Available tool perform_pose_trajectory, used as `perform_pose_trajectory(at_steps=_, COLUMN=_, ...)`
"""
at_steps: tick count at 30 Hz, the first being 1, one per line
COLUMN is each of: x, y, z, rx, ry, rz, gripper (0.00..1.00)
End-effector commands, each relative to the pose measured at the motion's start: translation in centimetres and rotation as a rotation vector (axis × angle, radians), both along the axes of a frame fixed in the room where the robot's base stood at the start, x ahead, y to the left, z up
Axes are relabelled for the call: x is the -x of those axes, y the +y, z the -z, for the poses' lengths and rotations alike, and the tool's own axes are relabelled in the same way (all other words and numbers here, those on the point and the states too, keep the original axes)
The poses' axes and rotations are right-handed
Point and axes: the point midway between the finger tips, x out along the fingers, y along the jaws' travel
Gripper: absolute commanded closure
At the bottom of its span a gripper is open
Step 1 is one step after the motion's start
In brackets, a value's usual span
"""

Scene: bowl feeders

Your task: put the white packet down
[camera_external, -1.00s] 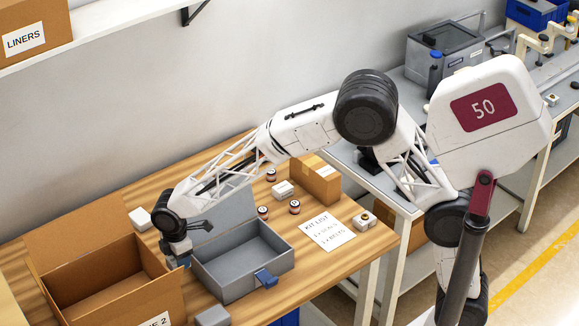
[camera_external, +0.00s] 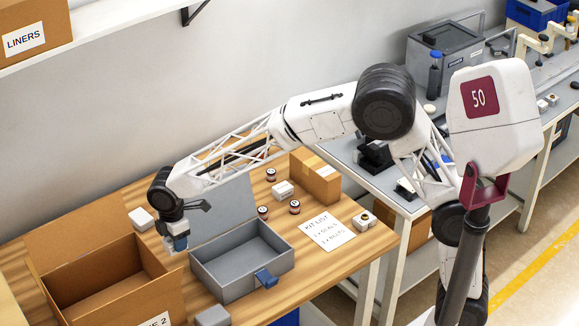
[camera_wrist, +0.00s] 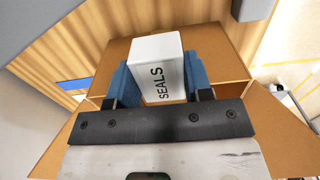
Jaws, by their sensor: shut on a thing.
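A white packet marked SEALS (camera_wrist: 158,82) sits between the blue fingers of my gripper (camera_wrist: 160,66) in the wrist view. The gripper is shut on it. In the external view my gripper (camera_external: 176,242) points down between the open cardboard box and the grey case, and the packet cannot be made out clearly there. The open cardboard box (camera_external: 130,304) stands to the lower left of my gripper; its brown walls (camera_wrist: 285,128) show below and around the packet in the wrist view. I cannot tell the packet's height above what lies under it.
An open grey case (camera_external: 222,280) with a blue latch (camera_external: 266,278) stands right of my gripper. A white box (camera_external: 141,219) lies behind it on the wooden table (camera_external: 345,240). A kit list (camera_external: 327,231), small jars and a smaller cardboard box (camera_external: 316,178) are farther right.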

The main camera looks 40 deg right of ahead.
Motion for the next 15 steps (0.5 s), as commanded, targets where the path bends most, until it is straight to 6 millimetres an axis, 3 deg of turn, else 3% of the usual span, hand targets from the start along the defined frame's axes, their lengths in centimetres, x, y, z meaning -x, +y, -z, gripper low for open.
perform_pose_trajectory(at_steps=1, x=-0.1, y=0.0, z=-1.7, rx=-0.003, ry=-0.004, rz=0.000, gripper=0.78)
perform_pose_trajectory(at_steps=9, x=0.0, y=0.0, z=-8.7, rx=-0.002, ry=-0.003, rz=0.000, gripper=0.78)
perform_pose_trajectory(at_steps=12, x=0.0, y=0.0, z=-10.8, rx=-0.001, ry=-0.002, rz=0.000, gripper=0.78)
perform_pose_trajectory(at_steps=15, x=-0.8, y=-1.6, z=-10.6, rx=0.002, ry=0.002, rz=0.023, gripper=0.78)
